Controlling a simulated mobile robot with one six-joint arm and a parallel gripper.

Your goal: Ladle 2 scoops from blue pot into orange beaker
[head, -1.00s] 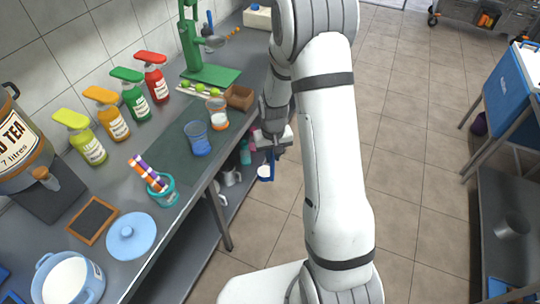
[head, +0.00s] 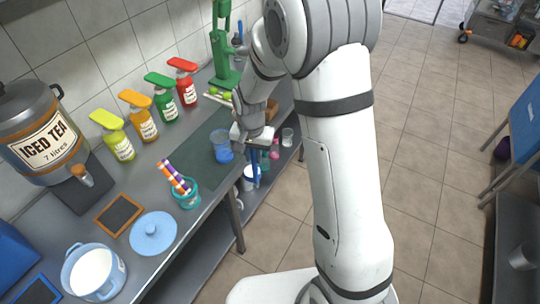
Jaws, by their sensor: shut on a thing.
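The blue pot (head: 93,272), full of white liquid, stands on the counter at the lower left of the head view. Its blue lid (head: 152,233) lies beside it. My gripper (head: 254,141) is shut on a blue ladle (head: 255,166), which hangs down below the jaws at the counter's front edge. The ladle's bowl is hard to make out against the pale things on the lower shelf, so I cannot tell its contents. The orange beaker is hidden behind my gripper and wrist. A blue beaker (head: 222,148) stands just left of my gripper.
A teal cup (head: 187,195) with striped sticks stands on the counter near a small framed board (head: 119,215). Several coloured bottles and the iced tea dispenser (head: 45,135) line the wall. A green press (head: 222,60) and brown box (head: 270,110) stand farther back.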

